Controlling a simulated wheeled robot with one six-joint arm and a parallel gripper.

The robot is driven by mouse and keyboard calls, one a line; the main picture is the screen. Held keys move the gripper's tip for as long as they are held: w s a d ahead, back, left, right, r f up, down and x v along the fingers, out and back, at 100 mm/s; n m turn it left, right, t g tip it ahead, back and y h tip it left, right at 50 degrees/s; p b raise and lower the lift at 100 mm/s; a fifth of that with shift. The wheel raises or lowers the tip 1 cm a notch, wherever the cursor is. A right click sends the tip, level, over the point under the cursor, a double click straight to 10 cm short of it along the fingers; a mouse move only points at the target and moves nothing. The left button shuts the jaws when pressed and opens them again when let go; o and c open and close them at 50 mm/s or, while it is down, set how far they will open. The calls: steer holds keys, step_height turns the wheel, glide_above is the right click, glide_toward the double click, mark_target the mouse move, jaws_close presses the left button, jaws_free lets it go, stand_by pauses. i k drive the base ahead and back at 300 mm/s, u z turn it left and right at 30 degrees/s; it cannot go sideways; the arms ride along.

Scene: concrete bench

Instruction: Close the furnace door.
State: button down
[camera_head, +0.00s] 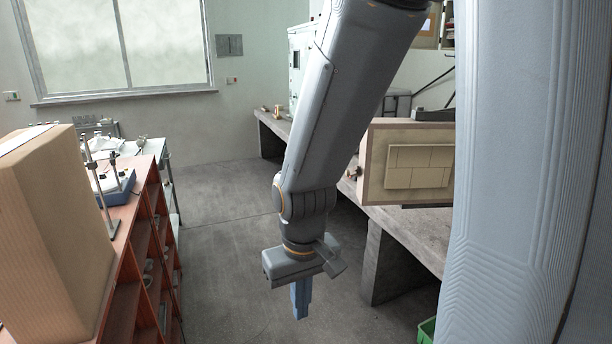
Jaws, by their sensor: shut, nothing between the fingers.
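The furnace door (412,163) appears to be the beige panel with a brick-like inner face on the right, above the concrete bench. Its inner face is turned toward me, so it seems to stand open. The furnace body cannot be made out; my own grey body covers the right of the view. My gripper (300,303) points down over the floor, left of the bench and lower than the door. Its blue fingers are shut together, with nothing between them, and it is apart from the door.
The concrete bench (418,232) runs along the right. A green bin (427,331) shows at the bottom right. The floor (225,245) between is clear.

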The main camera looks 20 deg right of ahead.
mark_target(409, 163)
steer(key=z, duration=0.15)
steer(key=i, duration=1.1)
steer(key=z, duration=0.8)
